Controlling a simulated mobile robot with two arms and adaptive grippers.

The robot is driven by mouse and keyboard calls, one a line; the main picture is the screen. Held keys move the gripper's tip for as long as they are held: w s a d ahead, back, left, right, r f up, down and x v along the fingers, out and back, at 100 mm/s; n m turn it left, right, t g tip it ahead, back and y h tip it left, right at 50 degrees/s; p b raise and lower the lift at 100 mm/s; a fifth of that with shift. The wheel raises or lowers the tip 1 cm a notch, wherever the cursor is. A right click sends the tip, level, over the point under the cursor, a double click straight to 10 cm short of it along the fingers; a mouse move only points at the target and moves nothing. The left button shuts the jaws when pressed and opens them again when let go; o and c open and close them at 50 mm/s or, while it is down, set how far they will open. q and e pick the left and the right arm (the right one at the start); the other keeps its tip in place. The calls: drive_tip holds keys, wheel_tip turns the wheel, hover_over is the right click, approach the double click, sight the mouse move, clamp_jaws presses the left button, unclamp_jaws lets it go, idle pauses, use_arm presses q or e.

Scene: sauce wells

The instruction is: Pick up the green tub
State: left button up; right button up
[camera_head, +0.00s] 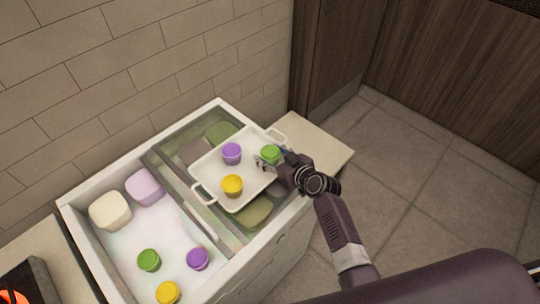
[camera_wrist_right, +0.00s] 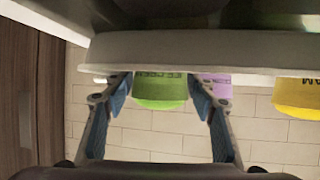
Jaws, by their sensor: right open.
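A green tub (camera_head: 270,152) stands on the white tray (camera_head: 212,199) near its right end. My right gripper (camera_head: 268,160) reaches in from the right at that tub, jaws open. The right wrist view, which looks upside down, shows the green tub (camera_wrist_right: 161,92) between the two blue-padded fingers of the gripper (camera_wrist_right: 160,88). Small gaps seem to show at its sides; I cannot tell whether a finger touches it. A second green tub (camera_head: 149,260) stands in the white well at the lower left. My left gripper is not in view.
A purple tub (camera_head: 232,153) and a yellow tub (camera_head: 232,186) share the tray. The white well (camera_head: 130,235) holds another purple tub (camera_head: 197,258), another yellow tub (camera_head: 168,292) and two larger pale containers (camera_head: 110,211). A tiled wall (camera_head: 120,80) stands behind.

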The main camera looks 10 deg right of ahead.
sight(270, 150)
drive_tip(key=shift+c, duration=0.3)
drive_tip(key=c, duration=0.8)
drive_tip(key=shift+r, duration=0.15)
wheel_tip(270, 150, up, 20)
drive_tip(key=b, duration=0.1)
drive_tip(key=s+d+f+n+g+y+b, duration=0.1)
drive_tip(key=s+d+f+n+y+b, duration=0.15)
drive_tip(key=s+d, duration=0.5)
drive_tip(key=s+a+r+n+g+y+b, duration=0.1)
drive_tip(key=s+r+n+g+y+b, duration=0.1)
drive_tip(key=s, duration=1.2)
drive_tip(key=shift+s+a+n+g+y, duration=0.2)
drive_tip(key=shift+s+n+g+y, duration=0.15)
drive_tip(key=shift+n+g+y, duration=0.5)
